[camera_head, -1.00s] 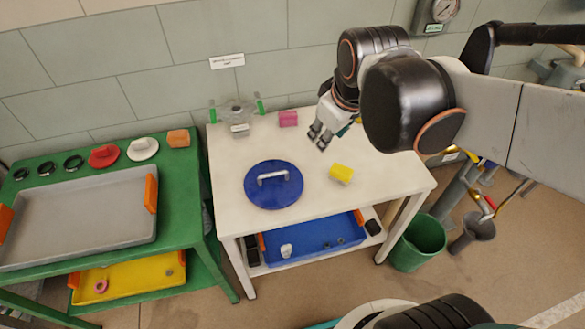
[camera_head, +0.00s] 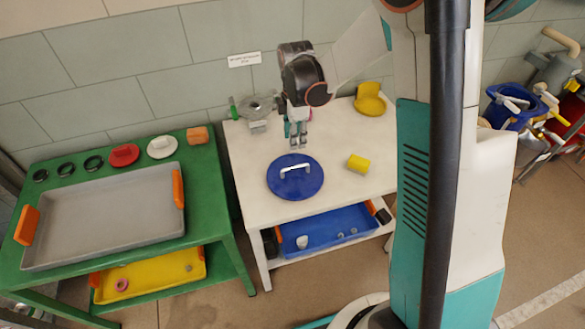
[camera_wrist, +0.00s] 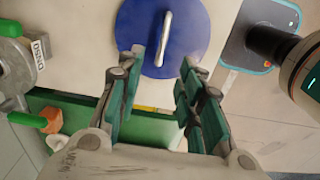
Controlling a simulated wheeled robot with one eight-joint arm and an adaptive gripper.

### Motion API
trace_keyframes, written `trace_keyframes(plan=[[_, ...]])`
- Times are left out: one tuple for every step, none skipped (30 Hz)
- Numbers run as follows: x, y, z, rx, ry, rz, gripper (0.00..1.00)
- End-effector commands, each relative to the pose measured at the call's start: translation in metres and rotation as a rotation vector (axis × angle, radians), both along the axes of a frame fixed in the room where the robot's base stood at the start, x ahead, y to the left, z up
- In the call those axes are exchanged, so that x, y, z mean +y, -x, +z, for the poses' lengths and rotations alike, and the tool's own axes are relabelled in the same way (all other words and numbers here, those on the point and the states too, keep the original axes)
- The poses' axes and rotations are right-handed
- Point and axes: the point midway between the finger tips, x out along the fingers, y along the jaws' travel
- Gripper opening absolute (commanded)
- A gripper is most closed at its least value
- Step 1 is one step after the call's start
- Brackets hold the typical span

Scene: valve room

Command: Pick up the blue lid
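The blue lid (camera_head: 282,183) lies flat on the white table (camera_head: 243,160). It is round, with a pale bar handle (camera_head: 294,171) across its middle. In the wrist view the lid (camera_wrist: 190,40) is at the top centre, with its handle (camera_wrist: 163,38) upright in the picture. My gripper (camera_head: 298,143) is above the table, just behind the handle in the head view. In the wrist view my gripper (camera_wrist: 158,62) has its fingers spread wide with nothing between them. The fingertips overlap the lid's near edge in that picture; I cannot tell the exact height.
A yellow block (camera_head: 357,163) is right of the lid. A yellow holder (camera_head: 369,99) and a grey flanged part (camera_head: 256,107) stand at the table's back. A green table (camera_head: 215,190) with a grey tray (camera_head: 55,258) is at left. A blue tray (camera_head: 325,240) is on the lower shelf.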

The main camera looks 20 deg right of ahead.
Motion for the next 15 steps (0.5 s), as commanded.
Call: trace_keyframes(plan=[[0.0,-0.002,-0.004,0.005,0.0,0.012,0.34],[0.0,-0.002,-0.007,0.007,0.0,0.017,0.34],[0.0,-0.002,-0.012,0.009,0.0,0.022,0.34],[0.0,-0.002,-0.016,0.01,0.0,0.024,0.34],[0.0,-0.002,-0.02,0.01,0.0,0.025,0.34],[0.0,-0.002,-0.028,0.01,0.0,0.025,0.34],[0.0,-0.002,-0.034,0.01,0.0,0.025,0.34],[0.0,-0.002,-0.04,0.01,0.0,0.024,0.34],[0.0,-0.002,-0.048,0.01,0.0,0.024,0.34],[0.0,-0.002,-0.054,0.009,0.0,0.024,0.34],[0.0,-0.002,-0.06,0.009,0.0,0.024,0.34],[0.0,-0.002,-0.066,0.009,0.0,0.023,0.34],[0.0,-0.002,-0.071,0.009,0.0,0.023,0.34],[0.0,-0.002,-0.076,0.009,0.0,0.023,0.34],[0.0,-0.002,-0.081,0.009,0.0,0.023,0.34]])
